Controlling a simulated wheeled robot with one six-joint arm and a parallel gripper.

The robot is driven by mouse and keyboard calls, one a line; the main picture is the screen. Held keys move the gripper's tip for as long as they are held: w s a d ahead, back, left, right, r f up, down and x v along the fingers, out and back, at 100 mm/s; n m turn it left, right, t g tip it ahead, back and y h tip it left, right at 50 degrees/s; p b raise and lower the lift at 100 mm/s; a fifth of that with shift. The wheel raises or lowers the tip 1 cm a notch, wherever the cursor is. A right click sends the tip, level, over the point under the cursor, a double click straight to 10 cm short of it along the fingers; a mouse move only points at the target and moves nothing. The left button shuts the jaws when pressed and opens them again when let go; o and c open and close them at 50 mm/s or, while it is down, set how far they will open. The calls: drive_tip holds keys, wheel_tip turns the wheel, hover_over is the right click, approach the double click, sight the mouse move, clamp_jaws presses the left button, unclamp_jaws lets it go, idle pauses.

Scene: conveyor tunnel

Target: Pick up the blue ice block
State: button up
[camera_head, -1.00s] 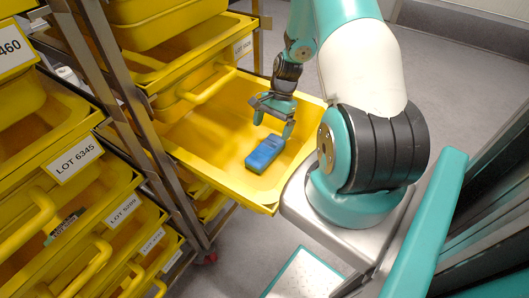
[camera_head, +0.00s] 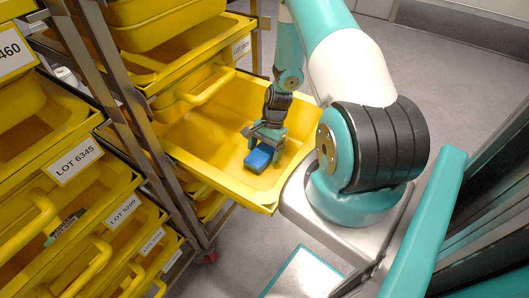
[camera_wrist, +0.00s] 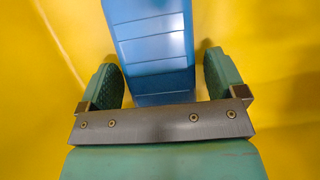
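The blue ice block (camera_head: 258,159) lies on the floor of a yellow drawer tray (camera_head: 215,158). My gripper (camera_head: 264,146) is down inside the tray, right over the block and hiding its far part. In the wrist view the ribbed blue ice block (camera_wrist: 153,45) runs from the top edge down between the two green fingers of my gripper (camera_wrist: 165,80). The fingers are open, one on each side of the block, with a gap visible at each side.
The tray is pulled out from a metal rack (camera_head: 135,110) of yellow drawers with lot labels. Its walls stand around my gripper. Another drawer row (camera_head: 75,225) is at the left. Grey floor (camera_head: 460,90) is open at the upper right.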

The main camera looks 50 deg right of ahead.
sight(265, 149)
drive_tip(key=c, duration=0.9)
drive_tip(key=shift+r, duration=0.15)
wheel_tip(265, 149, up, 20)
drive_tip(key=shift+f+p, duration=0.1)
drive_tip(key=shift+p, duration=0.3)
